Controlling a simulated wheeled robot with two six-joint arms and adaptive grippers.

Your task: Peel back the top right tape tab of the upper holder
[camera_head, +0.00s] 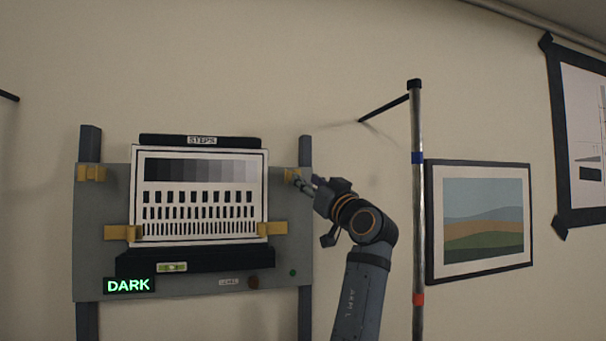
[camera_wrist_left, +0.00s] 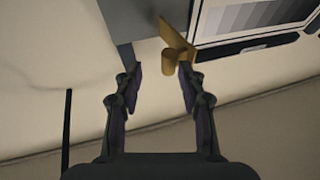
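The top right yellow tab (camera_head: 291,175) is at the upper right of the grey board, beside the chart (camera_head: 200,195) and apart from its edge. In the left wrist view the tab (camera_wrist_left: 178,38) stands out at an angle, with a short yellow stub (camera_wrist_left: 168,65) at its end. My left gripper (camera_head: 303,183) is right at this tab. In the wrist view the gripper (camera_wrist_left: 162,78) has its fingers apart, with the stub just past the fingertips, nearer the right finger. I cannot tell whether they touch. My right gripper is not in view.
Other yellow tabs sit at the top left (camera_head: 92,173), lower left (camera_head: 122,232) and lower right (camera_head: 272,228). A black ledge (camera_head: 195,258) with a level is below the chart. A vertical pole (camera_head: 417,200) and framed landscape (camera_head: 480,218) stand right of my arm.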

